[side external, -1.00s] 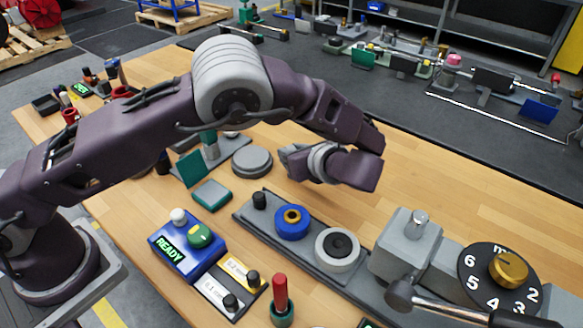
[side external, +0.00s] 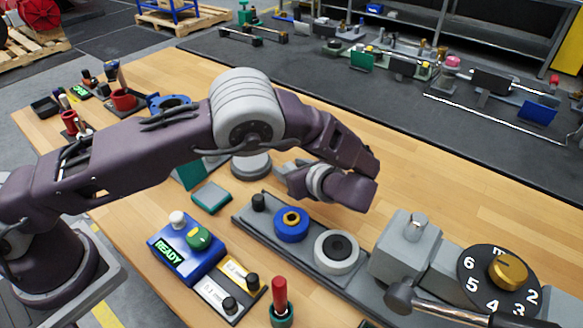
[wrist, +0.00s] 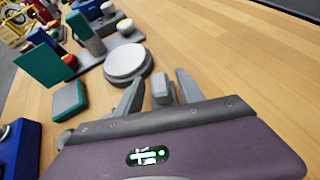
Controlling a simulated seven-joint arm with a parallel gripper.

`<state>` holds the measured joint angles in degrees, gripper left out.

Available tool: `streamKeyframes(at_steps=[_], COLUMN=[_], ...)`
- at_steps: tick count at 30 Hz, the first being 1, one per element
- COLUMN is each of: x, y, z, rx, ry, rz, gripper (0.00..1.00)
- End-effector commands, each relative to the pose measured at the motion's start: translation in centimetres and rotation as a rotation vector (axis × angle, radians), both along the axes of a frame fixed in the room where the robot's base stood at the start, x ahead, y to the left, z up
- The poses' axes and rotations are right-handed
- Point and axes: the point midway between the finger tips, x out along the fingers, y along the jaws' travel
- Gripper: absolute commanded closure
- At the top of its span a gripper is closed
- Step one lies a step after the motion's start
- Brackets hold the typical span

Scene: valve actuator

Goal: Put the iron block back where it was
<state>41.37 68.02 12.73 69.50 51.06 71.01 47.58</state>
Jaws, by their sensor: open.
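My gripper (side external: 282,174) is low over the wooden table, right of a round grey disc. In the wrist view its two fingers (wrist: 158,96) are spread apart. A small grey block (wrist: 161,88), which looks like the iron block, shows between the fingers. A gap seems to show on each side of it; I cannot tell whether it rests on the table. In the side view I cannot make the block out apart from the fingers.
The grey disc (side external: 251,166) and a teal block (side external: 211,197) are left of my gripper. A grey rail (side external: 303,254) with blue and grey rings lies in front, ending at a valve body (side external: 404,250). A blue READY box (side external: 186,248) stands front left.

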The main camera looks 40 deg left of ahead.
Motion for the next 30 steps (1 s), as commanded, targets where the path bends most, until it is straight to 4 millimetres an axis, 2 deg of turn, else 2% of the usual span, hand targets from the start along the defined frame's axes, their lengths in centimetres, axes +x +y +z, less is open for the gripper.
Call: streamKeyframes(at_steps=[2,6,10,15,23,26,29,30], x=[-0.1,-1.0,-1.0,-1.0,-1.0,-1.7,-4.1,-5.7], y=[-0.4,-2.7,-2.5,-2.4,-2.4,-1.1,1.8,3.1], z=[0.5,2.2,5.6,8.2,8.8,10.4,14.1,15.8], rx=[-0.002,-0.002,-0.003,-0.001,-0.004,-0.082,-0.285,-0.386], ry=[-0.002,-0.003,-0.005,-0.001,-0.001,-0.032,-0.117,-0.165], rz=[-0.002,-0.003,0.001,0.000,0.004,0.070,0.245,0.337], gripper=[0.55,0.55,0.55,0.55,0.55,0.55,0.55,0.55])
